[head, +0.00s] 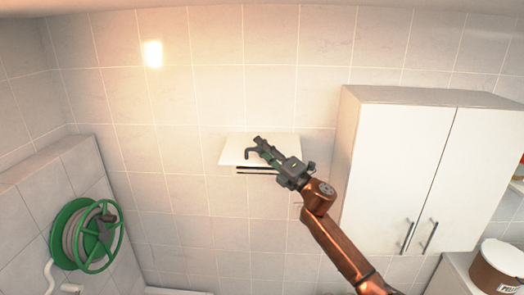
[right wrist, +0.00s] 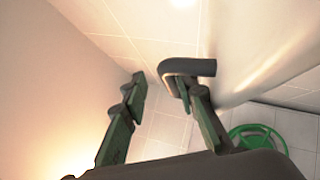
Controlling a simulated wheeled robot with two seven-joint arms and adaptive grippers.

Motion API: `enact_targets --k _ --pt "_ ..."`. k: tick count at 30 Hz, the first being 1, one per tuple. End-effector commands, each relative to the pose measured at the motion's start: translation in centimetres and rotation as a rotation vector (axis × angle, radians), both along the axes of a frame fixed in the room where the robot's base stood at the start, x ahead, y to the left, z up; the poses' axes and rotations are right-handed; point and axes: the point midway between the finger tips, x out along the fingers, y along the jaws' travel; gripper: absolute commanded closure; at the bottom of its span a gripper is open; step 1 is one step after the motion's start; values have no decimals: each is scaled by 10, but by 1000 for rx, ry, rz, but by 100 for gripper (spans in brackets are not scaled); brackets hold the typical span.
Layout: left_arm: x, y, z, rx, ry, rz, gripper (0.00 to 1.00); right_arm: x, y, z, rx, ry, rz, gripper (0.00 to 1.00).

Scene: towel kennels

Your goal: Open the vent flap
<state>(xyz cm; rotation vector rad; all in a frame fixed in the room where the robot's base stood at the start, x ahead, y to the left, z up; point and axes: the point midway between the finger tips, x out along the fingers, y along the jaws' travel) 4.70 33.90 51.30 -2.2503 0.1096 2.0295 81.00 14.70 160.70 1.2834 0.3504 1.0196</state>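The vent flap (head: 232,150) is a white panel on the tiled wall, at the centre of the head view. It seems tilted out from the wall at its lower edge, with dark vent slots (head: 256,171) showing below it. A grey bent handle (head: 248,153) is on its face. My right gripper (head: 259,145) is in front of the flap, close to the handle and partly covering the panel. In the right wrist view the fingers (right wrist: 158,85) are apart. The handle (right wrist: 190,67) is by the right-hand finger; I cannot tell whether they touch. My left gripper is not in view.
A white two-door cabinet (head: 398,165) is on the wall to the right, close to my right arm. A green hose reel (head: 87,235) is at the lower left. A container (head: 498,268) stands at the lower right. The wall left of the flap is clear.

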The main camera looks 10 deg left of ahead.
Motion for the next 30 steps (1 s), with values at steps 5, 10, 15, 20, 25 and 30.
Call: enact_targets --k 5,10,15,20,25,30 --pt "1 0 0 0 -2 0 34 0 -1 8 7 -5 -1 83" --pt "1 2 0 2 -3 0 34 0 -3 7 7 -3 -3 83" --pt "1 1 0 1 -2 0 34 -7 -16 1 6 -3 -6 83" --pt "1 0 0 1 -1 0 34 -22 -41 -9 4 -3 -8 83" --pt "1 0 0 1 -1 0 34 -43 -66 -20 2 -4 -6 83" --pt "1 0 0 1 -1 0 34 -60 -84 -29 0 -5 -1 83"
